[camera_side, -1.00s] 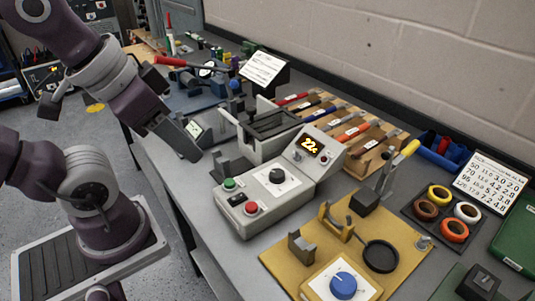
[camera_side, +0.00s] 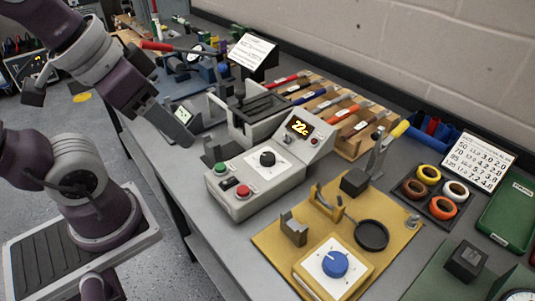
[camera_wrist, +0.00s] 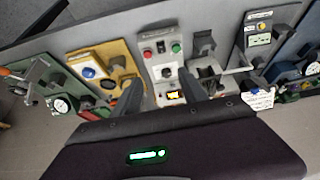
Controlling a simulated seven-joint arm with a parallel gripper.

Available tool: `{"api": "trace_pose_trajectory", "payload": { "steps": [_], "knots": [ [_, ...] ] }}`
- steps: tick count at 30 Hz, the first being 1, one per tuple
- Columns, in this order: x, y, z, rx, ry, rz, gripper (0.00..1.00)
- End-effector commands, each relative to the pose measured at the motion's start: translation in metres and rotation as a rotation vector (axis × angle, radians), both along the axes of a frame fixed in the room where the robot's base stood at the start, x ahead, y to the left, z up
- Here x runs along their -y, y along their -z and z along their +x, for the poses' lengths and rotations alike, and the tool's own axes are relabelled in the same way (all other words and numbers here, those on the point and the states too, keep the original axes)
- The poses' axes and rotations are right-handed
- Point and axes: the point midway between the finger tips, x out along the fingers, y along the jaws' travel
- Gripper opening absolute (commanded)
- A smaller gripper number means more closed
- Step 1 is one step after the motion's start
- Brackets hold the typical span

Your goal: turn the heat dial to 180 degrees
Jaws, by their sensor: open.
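The heat dial is a black knob (camera_side: 267,158) on a white plate, on top of a grey control box (camera_side: 234,205). Its white mark points up the picture, slightly left. The box's tilted display (camera_side: 299,127) shows orange digits that look like 22 with a small unit sign. The dial also shows in the wrist view (camera_wrist: 166,72), between and beyond my two dark fingers. My gripper (camera_wrist: 160,84) is open in the wrist view.
A green button (camera_side: 221,167) and a red button (camera_side: 243,191) sit beside the dial. A yellow board (camera_side: 272,240) with a blue knob (camera_side: 335,263) stands in front right. A grey clamp fixture (camera_side: 250,118) stands behind the box. Several handled tools lie on a wooden rack (camera_side: 352,148).

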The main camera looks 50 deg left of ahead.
Motion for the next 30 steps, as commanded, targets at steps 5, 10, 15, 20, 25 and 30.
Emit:
{"api": "trace_pose_trajectory", "payload": {
  "steps": [5, 10, 15, 20, 25, 30],
  "knots": [
    [0.0, -0.002, 0.055, -0.146, -0.399, -0.193, 0.56],
    [-0.002, 0.034, 0.139, -0.311, -1.058, -0.365, 0.56],
    [-0.006, 0.083, 0.187, -0.364, -1.514, -0.404, 0.56],
    [-0.006, 0.106, 0.197, -0.368, -1.647, -0.405, 0.56],
    [-0.006, 0.138, 0.196, -0.37, -1.648, -0.404, 0.56],
    [-0.006, 0.163, 0.196, -0.368, -1.646, -0.406, 0.56]
  ]
}}
